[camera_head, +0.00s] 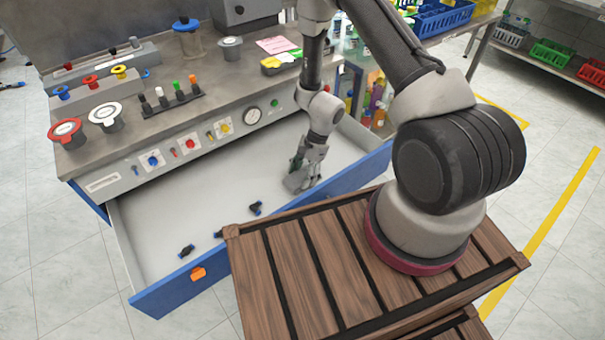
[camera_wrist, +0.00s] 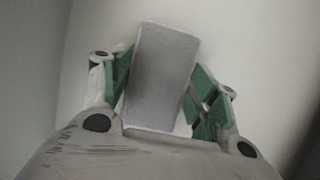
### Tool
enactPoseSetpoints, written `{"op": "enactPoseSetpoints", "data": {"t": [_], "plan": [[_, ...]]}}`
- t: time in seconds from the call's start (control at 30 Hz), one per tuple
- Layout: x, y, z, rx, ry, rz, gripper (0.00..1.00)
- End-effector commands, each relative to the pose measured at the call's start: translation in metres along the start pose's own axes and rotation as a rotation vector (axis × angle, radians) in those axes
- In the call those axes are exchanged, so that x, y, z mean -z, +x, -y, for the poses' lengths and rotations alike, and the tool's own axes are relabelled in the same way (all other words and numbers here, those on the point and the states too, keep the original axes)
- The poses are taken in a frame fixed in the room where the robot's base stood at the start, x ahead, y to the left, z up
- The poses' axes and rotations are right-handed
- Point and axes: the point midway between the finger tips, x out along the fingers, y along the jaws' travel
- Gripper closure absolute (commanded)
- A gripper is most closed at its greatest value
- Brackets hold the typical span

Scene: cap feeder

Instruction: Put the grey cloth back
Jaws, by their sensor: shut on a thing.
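The grey cloth (camera_wrist: 162,75) is a flat-looking grey rectangle between the green-padded fingers of my gripper (camera_wrist: 163,95) in the wrist view. My gripper is shut on it, with a finger at each side. In the head view my gripper (camera_head: 297,180) is low inside the open drawer (camera_head: 160,225), near its right end. The cloth shows there as a small grey patch (camera_head: 293,184) at the fingertips. I cannot tell whether the cloth touches the drawer floor.
Several black-and-blue fittings (camera_head: 256,208) lie in the drawer's front left part. The drawer's blue front wall (camera_head: 335,183) carries an orange clip (camera_head: 198,273). The workbench (camera_head: 175,122) above holds lidded jars, knobs and a gauge. The drawer's left floor is mostly clear.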

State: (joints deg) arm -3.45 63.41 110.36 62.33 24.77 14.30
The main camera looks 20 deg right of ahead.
Motion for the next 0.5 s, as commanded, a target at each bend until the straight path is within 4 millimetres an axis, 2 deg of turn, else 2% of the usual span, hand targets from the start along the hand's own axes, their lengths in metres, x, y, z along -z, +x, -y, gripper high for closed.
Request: {"op": "enactPoseSetpoints", "data": {"t": [0.03, 0.13, 0.5], "plan": [[0.0004, 0.0006, 0.0001, 0.000, 0.000, 0.000, 0.36], [0.0003, 0.0004, 0.0000, 0.000, 0.000, 0.000, 0.18], [-0.0007, -0.0016, 0.0000, 0.000, 0.000, 0.000, 0.18]]}}
